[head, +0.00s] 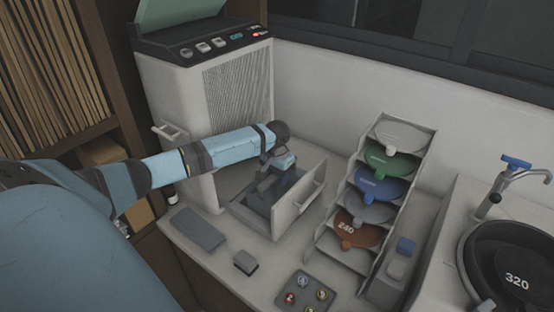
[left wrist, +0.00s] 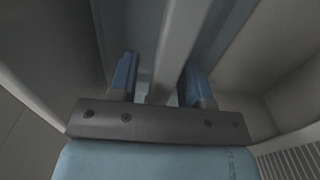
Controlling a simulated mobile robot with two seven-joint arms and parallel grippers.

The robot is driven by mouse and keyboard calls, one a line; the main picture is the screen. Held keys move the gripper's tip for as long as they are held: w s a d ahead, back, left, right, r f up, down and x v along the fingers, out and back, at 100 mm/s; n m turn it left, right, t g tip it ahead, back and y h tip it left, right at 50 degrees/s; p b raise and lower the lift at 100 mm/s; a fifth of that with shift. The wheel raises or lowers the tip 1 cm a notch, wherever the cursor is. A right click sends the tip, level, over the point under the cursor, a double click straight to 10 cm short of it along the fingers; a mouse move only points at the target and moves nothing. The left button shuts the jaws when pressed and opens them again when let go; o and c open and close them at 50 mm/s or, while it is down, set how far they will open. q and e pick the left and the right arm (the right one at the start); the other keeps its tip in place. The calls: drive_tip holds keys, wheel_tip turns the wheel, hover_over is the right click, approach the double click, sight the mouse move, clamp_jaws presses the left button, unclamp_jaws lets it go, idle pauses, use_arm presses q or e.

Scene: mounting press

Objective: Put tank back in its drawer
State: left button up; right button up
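In the head view, the drawer (head: 308,196) is pulled out from the front of the pale machine. A dark blue-grey tank (head: 291,184) sits inside it, partly hidden by my left arm and gripper. My left gripper (head: 262,192) reaches down into the drawer over the tank. In the left wrist view, its two blue fingers (left wrist: 162,82) stand apart, on either side of a light grey bar (left wrist: 176,42). Gaps show between the fingers and the bar, so the gripper looks open. Whether the tank sits fully down is hidden. My right gripper is not in view.
The machine (head: 182,95) with a raised lid stands behind the drawer. A stepped rack (head: 318,238) of coloured discs stands close on the right. A grey slab (head: 198,228), a small block (head: 245,262) and a button pad (head: 305,291) lie in front. A sink-like basin (head: 510,262) is far right.

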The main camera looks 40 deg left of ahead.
use_arm(q)
drive_tip(key=shift+r, duration=0.25)
wheel_tip(320, 180, up, 5)
drive_tip(key=p, duration=0.5)
drive_tip(key=shift+r, duration=0.2)
wheel_tip(320, 180, up, 5)
drive_tip(key=shift+r, duration=0.7)
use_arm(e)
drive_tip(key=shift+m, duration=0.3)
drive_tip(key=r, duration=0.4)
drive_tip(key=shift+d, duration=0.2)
